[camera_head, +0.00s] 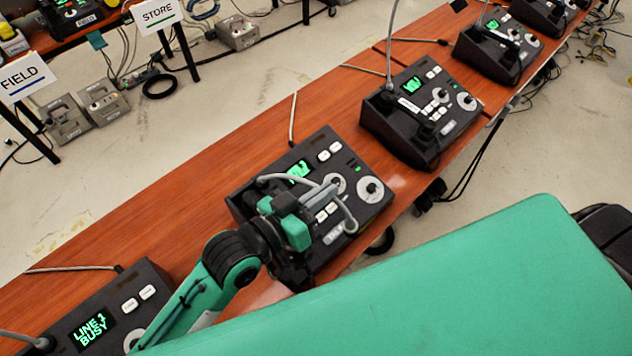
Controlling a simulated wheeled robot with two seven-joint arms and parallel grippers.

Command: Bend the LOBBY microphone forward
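A black paging phone (366,203) with a green-lit screen sits in the middle of the wooden table. Its grey gooseneck microphone (272,177) is bent over, curving right across the phone's top towards its keys and round dials. My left gripper (334,192) is over this phone, with its grey fingers close to the gooseneck. I cannot tell whether they touch or grip it. My wrist hides the phone's lower left part. No LOBBY label is readable, so I cannot tell from lettering which phone it is. My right gripper is not in view.
Another phone (425,112) with an upright gooseneck stands to the upper right, with more phones beyond. A phone reading LINE 1 BUSY (92,328) is at lower left. FIELD (26,77) and STORE (156,14) signs stand behind. Bare wood (200,222) lies between phones.

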